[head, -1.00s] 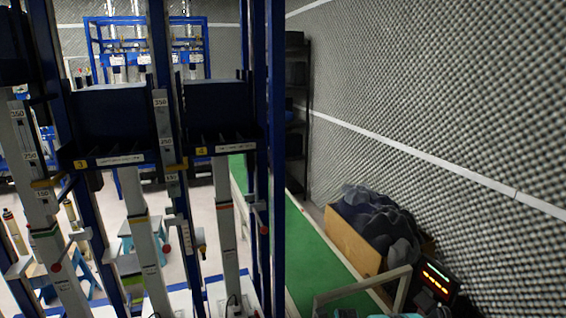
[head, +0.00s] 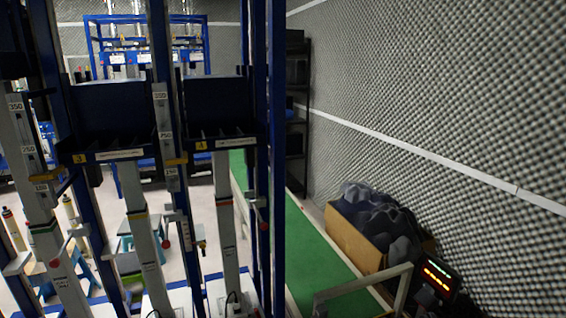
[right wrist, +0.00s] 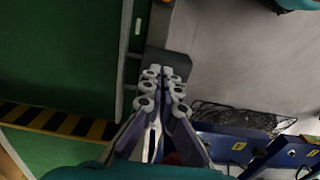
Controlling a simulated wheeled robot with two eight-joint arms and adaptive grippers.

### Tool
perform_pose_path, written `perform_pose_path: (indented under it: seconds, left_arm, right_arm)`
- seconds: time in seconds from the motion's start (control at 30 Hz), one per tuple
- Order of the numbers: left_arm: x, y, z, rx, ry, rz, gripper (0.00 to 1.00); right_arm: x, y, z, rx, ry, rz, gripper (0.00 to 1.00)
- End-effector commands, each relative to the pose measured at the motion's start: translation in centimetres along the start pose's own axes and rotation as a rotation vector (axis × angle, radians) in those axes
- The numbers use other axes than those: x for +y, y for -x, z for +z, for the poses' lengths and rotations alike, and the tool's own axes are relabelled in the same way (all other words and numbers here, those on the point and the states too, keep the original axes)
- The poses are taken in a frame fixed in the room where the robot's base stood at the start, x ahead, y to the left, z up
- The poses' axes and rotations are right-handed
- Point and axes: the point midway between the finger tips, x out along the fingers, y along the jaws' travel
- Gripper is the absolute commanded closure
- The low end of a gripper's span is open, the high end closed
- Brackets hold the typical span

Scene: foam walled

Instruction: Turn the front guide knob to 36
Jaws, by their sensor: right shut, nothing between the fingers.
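I cannot tell which knob is the front guide knob. Small red round knobs sit on the upright posts in the head view: a left knob (head: 55,263), a middle knob (head: 165,244) and a right knob (head: 263,226). Number scales, such as the middle scale (head: 165,135), run along the posts. I cannot read a setting of 36. My right gripper (right wrist: 164,74) is shut and empty in the right wrist view, over a grey part beside a dark green panel. No knob is between its fingers. My left gripper is not in view.
Blue frame posts (head: 277,160) and dark trays (head: 110,115) stand close in front. A cardboard box (head: 350,240) of dark foam and a red-lit display (head: 437,276) are at right. The right wrist view shows a striped edge (right wrist: 60,122) and tangled wire (right wrist: 235,117).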

Motion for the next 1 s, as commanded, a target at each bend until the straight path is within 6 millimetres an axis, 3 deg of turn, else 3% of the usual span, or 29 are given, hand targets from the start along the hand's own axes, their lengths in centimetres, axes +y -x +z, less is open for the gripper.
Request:
perform_pose_path:
  seconds: [1.0]
  left_arm:
    - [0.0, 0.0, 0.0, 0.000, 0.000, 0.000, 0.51]
  right_arm:
    - [-1.0, 0.0, -0.3, 0.004, 0.002, -0.001, 1.00]
